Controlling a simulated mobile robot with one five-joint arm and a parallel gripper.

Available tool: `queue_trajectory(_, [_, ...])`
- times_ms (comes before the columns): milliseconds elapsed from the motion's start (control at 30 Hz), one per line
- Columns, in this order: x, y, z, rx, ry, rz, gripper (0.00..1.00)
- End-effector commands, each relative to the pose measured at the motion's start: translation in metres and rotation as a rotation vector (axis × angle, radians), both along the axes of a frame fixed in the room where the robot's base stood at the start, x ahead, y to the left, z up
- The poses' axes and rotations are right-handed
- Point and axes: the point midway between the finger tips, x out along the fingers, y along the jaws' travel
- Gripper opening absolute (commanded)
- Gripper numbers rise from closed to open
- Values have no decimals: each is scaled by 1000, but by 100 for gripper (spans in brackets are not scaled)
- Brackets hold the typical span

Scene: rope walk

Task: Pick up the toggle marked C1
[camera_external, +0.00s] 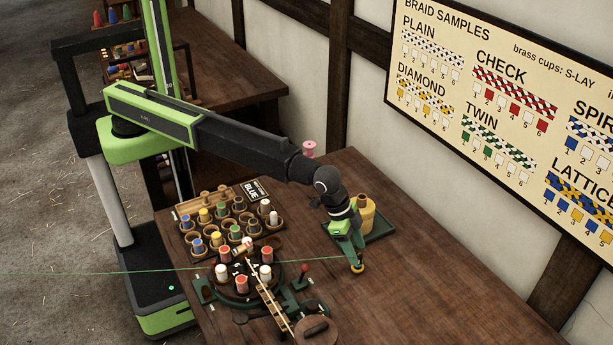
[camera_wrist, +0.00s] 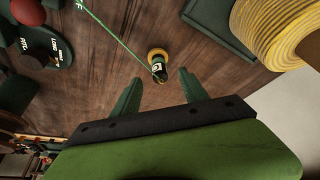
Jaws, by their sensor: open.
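A small dark toggle with a yellow ring-shaped end (camera_wrist: 158,62) stands on the wooden table, with a green cord running to it. It has a pale label whose marking is too small to read, so I cannot confirm C1. In the external view its yellow end (camera_external: 358,269) shows just below my fingertips. My gripper (camera_wrist: 160,88) is open and empty, its two green fingers spread to either side of and just short of the toggle. In the external view my gripper (camera_external: 353,249) points down over the table and partly hides the toggle.
A yellow spool (camera_wrist: 275,30) in a dark green tray (camera_external: 380,232) stands close behind my gripper. A red-knobbed lever (camera_external: 304,268) and a round braiding stand are to the left, beside a rack of bobbins (camera_external: 222,218). The table to the right is clear.

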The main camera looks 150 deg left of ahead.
Motion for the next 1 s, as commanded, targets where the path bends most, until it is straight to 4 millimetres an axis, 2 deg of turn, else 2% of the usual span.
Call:
queue_trajectory(33, [3, 2, -10, 0, 0, 0, 52])
queue_trajectory(167, [3, 2, -8, 0, 0, 0, 52])
queue_trajectory(267, [4, 4, -14, 0, 0, 0, 52])
queue_trajectory(533, [17, 14, -56, 0, 0, 0, 52])
queue_trajectory(800, [18, 15, -55, 0, 0, 0, 52])
queue_trajectory(1000, [18, 15, -55, 0, 0, 0, 25])
